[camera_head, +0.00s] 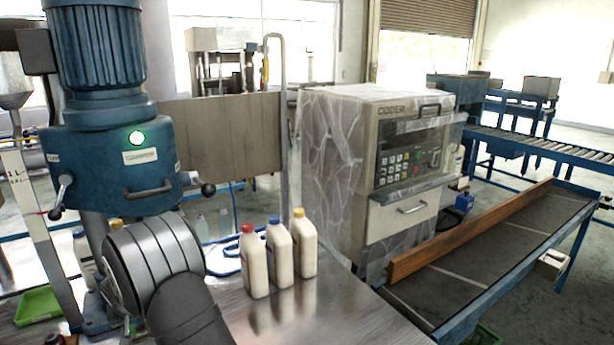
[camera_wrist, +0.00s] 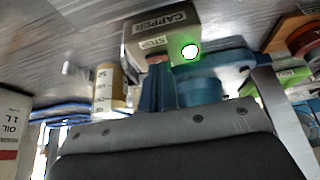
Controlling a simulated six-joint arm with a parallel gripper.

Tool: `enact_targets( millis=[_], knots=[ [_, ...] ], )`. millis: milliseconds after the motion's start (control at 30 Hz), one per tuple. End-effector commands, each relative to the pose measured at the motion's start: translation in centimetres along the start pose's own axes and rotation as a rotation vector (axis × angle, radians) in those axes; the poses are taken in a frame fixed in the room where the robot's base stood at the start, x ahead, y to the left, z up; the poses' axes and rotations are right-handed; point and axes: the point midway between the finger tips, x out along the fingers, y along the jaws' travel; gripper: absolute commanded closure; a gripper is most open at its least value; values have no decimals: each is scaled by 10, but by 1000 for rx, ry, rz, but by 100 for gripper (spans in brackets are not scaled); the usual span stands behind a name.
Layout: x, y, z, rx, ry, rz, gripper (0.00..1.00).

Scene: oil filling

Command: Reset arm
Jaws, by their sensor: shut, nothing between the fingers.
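My arm (camera_head: 178,265) rises from the bottom of the head view, a grey link bent beside the blue capping machine (camera_head: 110,150); its gripper end is hidden there. In the wrist view my gripper (camera_wrist: 158,85) shows as narrow dark fingers, together and empty, beyond a grey plate with screws. The capper box (camera_wrist: 165,35), marked CAPPER and STOP with a green light, is behind the fingers. Three cream bottles stand upright on the metal table (camera_head: 330,325): red-capped (camera_head: 254,265), blue-capped (camera_head: 279,255) and yellow-capped (camera_head: 303,245). They are apart from my arm.
A plastic-wrapped coder (camera_head: 400,150) stands behind the bottles. A conveyor (camera_head: 480,260) with a brown side rail runs at right. A green tray (camera_head: 38,305) lies at far left, and more bottles are partly hidden behind my arm. The table's front middle is clear.

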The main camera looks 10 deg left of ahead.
Motion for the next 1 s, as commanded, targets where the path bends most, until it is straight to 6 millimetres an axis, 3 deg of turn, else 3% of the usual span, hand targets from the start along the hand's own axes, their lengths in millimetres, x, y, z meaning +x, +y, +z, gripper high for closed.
enact_targets(
  millis=[467, 767, 800, 1000],
  knots=[
    [-9, 0, -4, 1, 1, 0, 100],
    [-49, 0, -24, 1, 5, -2, 100],
    [-33, 0, -15, 0, -5, 1, 100],
    [4, 0, 2, -1, -3, 1, 100]
  ],
)
